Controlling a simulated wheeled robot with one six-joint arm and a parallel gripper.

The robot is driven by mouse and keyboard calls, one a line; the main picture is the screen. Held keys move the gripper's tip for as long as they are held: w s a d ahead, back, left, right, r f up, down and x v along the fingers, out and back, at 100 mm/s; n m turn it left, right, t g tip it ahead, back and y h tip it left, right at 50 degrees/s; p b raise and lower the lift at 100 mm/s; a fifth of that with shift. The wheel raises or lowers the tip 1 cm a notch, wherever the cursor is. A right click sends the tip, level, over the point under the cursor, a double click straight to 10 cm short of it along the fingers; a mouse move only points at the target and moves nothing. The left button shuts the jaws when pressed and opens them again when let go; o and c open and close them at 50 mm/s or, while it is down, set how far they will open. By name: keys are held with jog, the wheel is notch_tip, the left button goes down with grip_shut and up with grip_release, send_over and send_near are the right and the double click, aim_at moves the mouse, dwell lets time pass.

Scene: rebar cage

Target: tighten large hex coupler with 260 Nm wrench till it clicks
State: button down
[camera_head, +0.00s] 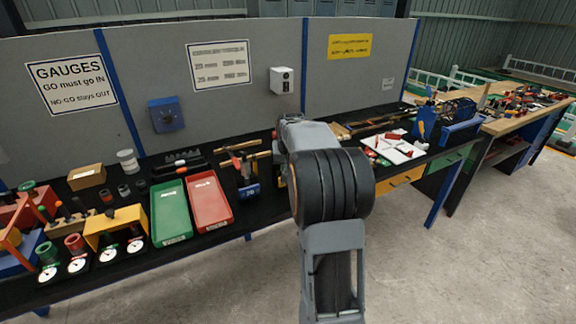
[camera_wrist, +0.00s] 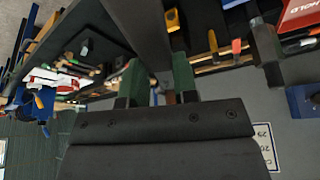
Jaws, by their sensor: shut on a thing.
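In the wrist view my gripper (camera_wrist: 154,84) has green-padded fingers closed on a long dark bar (camera_wrist: 140,35) that runs up and away between them. The bar looks like a wrench handle, but no marking or 260 Nm label is readable on it and its far end is out of frame. In the head view my own arm hides the gripper and what it holds. A blue block with a white number (camera_head: 250,191) stands on the bench left of my arm, with metal and brass-coloured parts above it. I cannot tell which piece is the large hex coupler.
Green (camera_head: 171,211) and red (camera_head: 208,202) bins and dial gauges (camera_head: 78,264) fill the bench's left. A white board with red pieces (camera_head: 394,147) and a blue vise-like fixture (camera_head: 427,121) lie right. Panels stand behind; the floor (camera_head: 440,260) at front right is clear.

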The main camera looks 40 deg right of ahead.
jog(key=shift+r+p, duration=2.6)
jog(key=shift+r, duration=1.05)
